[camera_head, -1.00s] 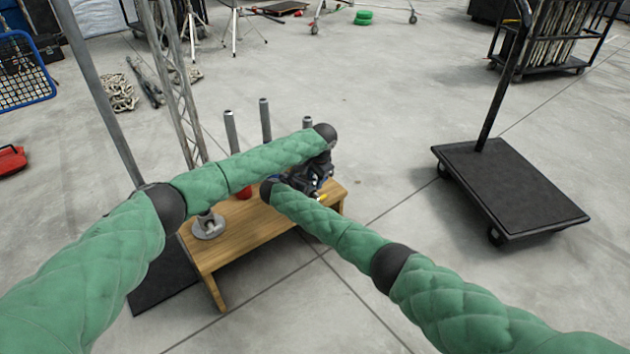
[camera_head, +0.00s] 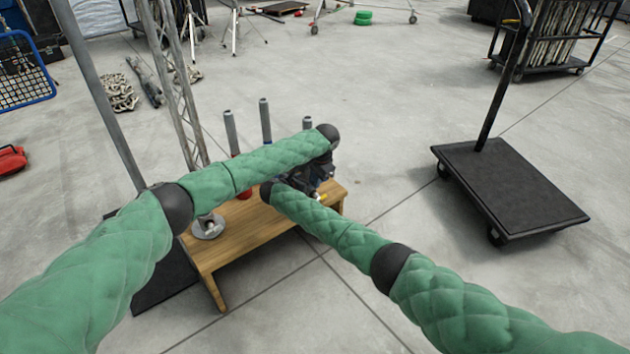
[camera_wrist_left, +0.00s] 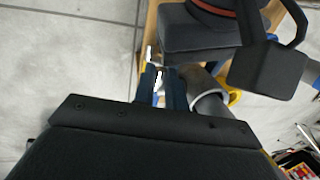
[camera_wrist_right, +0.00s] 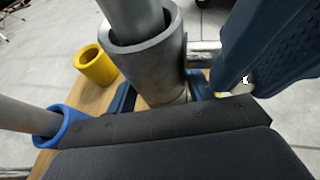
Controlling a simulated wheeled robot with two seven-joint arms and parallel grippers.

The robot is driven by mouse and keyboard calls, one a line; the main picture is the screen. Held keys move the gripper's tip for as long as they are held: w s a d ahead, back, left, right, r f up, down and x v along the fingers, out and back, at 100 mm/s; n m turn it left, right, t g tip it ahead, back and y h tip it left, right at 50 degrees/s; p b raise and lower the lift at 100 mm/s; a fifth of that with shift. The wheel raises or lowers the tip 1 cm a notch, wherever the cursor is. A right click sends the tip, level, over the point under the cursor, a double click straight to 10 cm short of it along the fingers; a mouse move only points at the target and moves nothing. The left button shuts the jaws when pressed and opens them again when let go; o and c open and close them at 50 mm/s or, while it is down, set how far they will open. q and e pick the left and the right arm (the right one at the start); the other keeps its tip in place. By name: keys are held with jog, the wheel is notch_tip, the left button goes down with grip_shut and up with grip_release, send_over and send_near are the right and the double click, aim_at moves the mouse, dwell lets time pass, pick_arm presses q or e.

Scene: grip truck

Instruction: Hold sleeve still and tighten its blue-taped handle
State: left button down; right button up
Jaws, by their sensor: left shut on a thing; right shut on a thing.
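In the right wrist view a grey metal sleeve (camera_wrist_right: 160,72) stands around a thinner grey pole (camera_wrist_right: 137,18). My right gripper (camera_wrist_right: 160,92) is shut on this sleeve, one finger on each side. A short silver bar (camera_wrist_right: 203,52) sticks out beside the sleeve. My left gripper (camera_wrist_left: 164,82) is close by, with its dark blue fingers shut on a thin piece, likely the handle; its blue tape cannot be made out. In the head view the left gripper (camera_head: 316,176) is over the bench's far right end, and the right gripper is mostly hidden.
The wooden bench (camera_head: 235,235) carries several poles; a yellow collar (camera_wrist_right: 97,66) and a blue collar (camera_wrist_right: 60,126) show near the sleeve. A round metal base (camera_head: 208,227) lies on the bench's left part. A black flat cart (camera_head: 510,190) stands right; floor between is clear.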

pick_arm(q)
jog(key=shift+w+d+r+g+y, duration=0.2)
jog(key=shift+w+g+y, duration=0.1)
jog(key=shift+g+y, duration=0.55)
jog(key=shift+w+d+r+g+y, duration=0.2)
jog(key=shift+g+y, duration=0.35)
jog(key=shift+y, duration=0.6)
jog(key=shift+a+m+g+y, duration=0.1)
jog(key=shift+m+g+y, duration=0.2)
jog(key=c, duration=1.4)
grip_release()
jog(key=shift+c, duration=0.2)
jog(key=shift+s+d, duration=0.1)
jog(key=shift+d, duration=0.1)
jog(key=shift+d+r, duration=0.15)
jog(key=v, duration=1.1)
jog(key=shift+r, duration=0.2)
